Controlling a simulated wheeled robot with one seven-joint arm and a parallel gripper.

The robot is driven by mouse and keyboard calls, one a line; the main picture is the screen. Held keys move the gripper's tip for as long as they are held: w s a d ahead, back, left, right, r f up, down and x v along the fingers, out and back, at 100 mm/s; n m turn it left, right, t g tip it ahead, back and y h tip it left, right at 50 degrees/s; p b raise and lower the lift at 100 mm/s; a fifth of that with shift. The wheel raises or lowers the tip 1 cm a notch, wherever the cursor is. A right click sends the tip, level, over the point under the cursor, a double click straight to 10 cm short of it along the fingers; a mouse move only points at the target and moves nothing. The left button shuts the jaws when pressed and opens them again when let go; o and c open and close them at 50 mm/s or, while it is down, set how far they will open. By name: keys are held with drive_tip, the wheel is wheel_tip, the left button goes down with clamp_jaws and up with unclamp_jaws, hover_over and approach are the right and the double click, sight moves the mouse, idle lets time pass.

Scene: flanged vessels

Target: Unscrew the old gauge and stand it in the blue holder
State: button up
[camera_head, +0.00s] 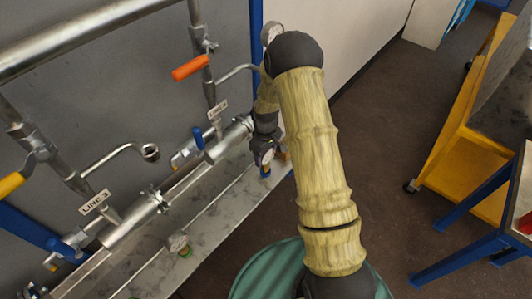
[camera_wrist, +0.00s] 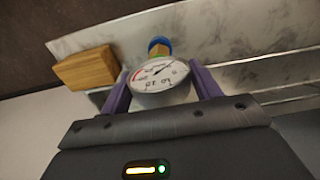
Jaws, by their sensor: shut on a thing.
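My gripper (camera_wrist: 163,84) is shut on a gauge (camera_wrist: 158,75), with a purple finger on each side of its round case. The white dial with black figures and a red mark faces the wrist camera. The gauge's brass-coloured stem points toward the blue holder (camera_wrist: 158,43), a small blue ring. The stem end is at the ring, but I cannot tell whether it is fully seated. In the head view the gauge (camera_head: 267,156) shows just below my dark gripper, with the blue holder (camera_head: 265,172) under it on the grey ledge.
A wooden block (camera_wrist: 87,68) lies beside the holder. A second gauge (camera_head: 178,242) stands in a green holder farther along the ledge (camera_head: 215,213). A bent pipe with a nut (camera_head: 150,152) sticks out above LINE 3. Another gauge (camera_head: 271,32) is up by the blue post. Steel vessels line the wall.

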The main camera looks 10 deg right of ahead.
drive_tip(key=shift+f+b, duration=0.3)
drive_tip(key=shift+f, duration=0.25)
drive_tip(key=o, duration=1.3)
drive_tip(key=shift+c, duration=0.2)
drive_tip(key=shift+r, duration=0.1)
wheel_tip(320, 180, up, 17)
drive_tip(key=shift+r+b, duration=0.15)
drive_tip(key=shift+b, duration=0.3)
